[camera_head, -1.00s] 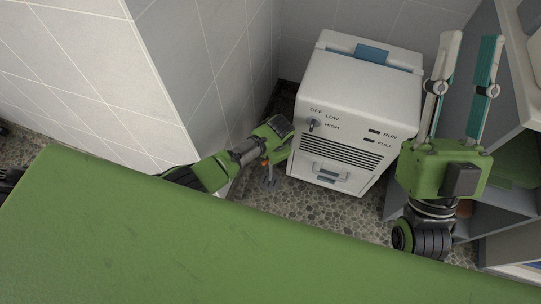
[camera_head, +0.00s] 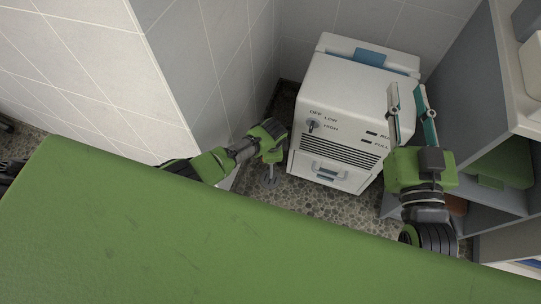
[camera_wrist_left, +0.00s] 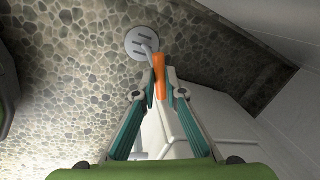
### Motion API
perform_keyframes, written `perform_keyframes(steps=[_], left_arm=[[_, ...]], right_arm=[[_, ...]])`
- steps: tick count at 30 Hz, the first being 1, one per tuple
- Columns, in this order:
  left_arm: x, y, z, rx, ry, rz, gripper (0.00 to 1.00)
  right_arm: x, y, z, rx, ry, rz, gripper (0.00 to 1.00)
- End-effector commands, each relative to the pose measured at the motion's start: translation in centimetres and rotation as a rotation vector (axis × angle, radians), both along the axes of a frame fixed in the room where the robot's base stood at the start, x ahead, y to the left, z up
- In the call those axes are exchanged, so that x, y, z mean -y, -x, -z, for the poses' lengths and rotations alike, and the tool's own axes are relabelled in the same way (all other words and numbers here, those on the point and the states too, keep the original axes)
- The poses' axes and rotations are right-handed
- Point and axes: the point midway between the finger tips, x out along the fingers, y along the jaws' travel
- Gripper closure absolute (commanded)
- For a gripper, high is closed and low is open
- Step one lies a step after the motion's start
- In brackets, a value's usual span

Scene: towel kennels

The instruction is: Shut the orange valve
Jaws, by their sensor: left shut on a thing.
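The orange valve handle (camera_wrist_left: 159,76) is between the fingertips of my left gripper (camera_wrist_left: 159,88) in the left wrist view, and the gripper is shut on it. A grey pipe (camera_wrist_left: 150,54) runs from the handle to a round slotted drain plate (camera_wrist_left: 142,43) on the pebbled floor. In the head view my left gripper (camera_head: 271,147) reaches down by the wall corner, its fingers mostly hidden. My right gripper (camera_head: 409,92) is raised, open and empty, in front of the white machine's right side.
A white machine (camera_head: 347,105) with a knob and grille stands to the right of the left gripper. Grey shelving (camera_head: 452,80) is at the right. A wide green surface (camera_head: 200,235) fills the foreground. A tiled wall (camera_head: 190,60) borders the left.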

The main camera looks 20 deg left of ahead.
Motion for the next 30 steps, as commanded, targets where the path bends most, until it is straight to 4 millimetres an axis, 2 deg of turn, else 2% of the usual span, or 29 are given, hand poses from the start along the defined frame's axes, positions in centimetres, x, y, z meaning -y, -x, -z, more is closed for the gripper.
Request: perform_keyframes(steps=[9, 10, 11, 12, 23, 30], left_arm=[[0.1, 0.0, 0.0, 0.0, 0.002, 0.001, 1.0], [0.1, 0.0, 0.0, 0.0, 0.002, 0.001, 0.81], [0.1, 0.0, 0.0, 0.0, 0.002, 0.001, 0.74], [0.1, 0.0, 0.0, 0.0, 0.002, 0.0, 0.73], [0.1, 0.0, -0.1, 0.0, 0.001, 0.0, 0.73], [0.2, 0.3, -2.1, 0.002, 0.001, 0.0, 0.73]], right_arm=[[0.0, 0.0, 0.0, -0.001, 0.0, 0.0, 0.73], [0.0, 0.0, 0.0, -0.001, 0.0, 0.0, 0.73], [0.0, 0.0, 0.0, -0.001, 0.0, 0.0, 0.73], [0.0, 0.0, 0.0, -0.001, 0.0, 0.0, 0.73], [0.0, 0.0, 0.1, -0.001, 0.001, 0.0, 0.73], [0.0, 0.0, 0.1, -0.001, 0.0, 0.0, 0.73]])
